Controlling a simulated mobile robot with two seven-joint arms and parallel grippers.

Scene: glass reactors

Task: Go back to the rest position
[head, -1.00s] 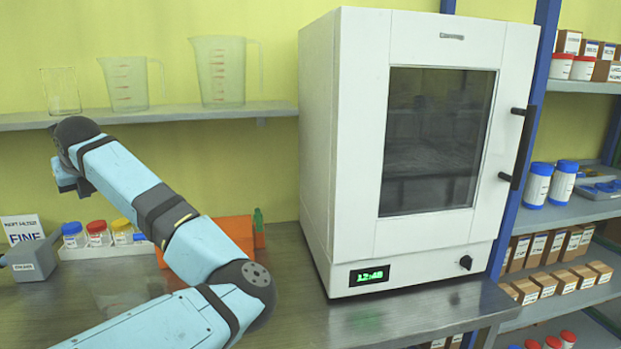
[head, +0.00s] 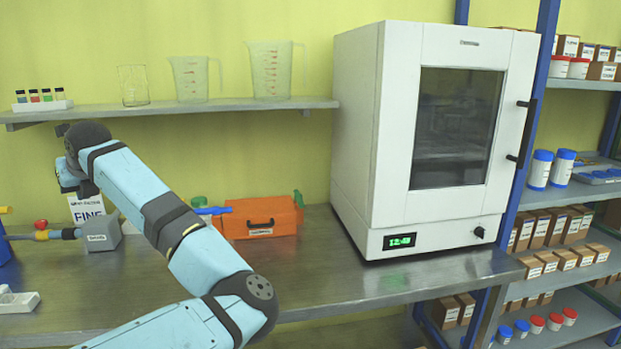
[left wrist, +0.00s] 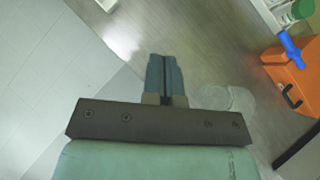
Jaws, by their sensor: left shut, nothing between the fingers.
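My left arm (head: 175,220) reaches up from the bottom of the head view, bends at the elbow and ends at the left, in front of the shelf. Its fingers are hidden or too small to tell there. In the left wrist view my left gripper (left wrist: 165,72) is shut with its two blue-grey fingers together and nothing between them. It hangs over the grey metal bench (left wrist: 205,45), apart from any object. My right gripper is not in view.
A white oven (head: 360,140) stands at the bench's right. An orange case (head: 262,222) lies on the bench behind my arm; it also shows in the left wrist view (left wrist: 298,75). Beakers (head: 190,80) stand on the wall shelf (head: 230,106). The bench's middle (head: 310,265) is clear.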

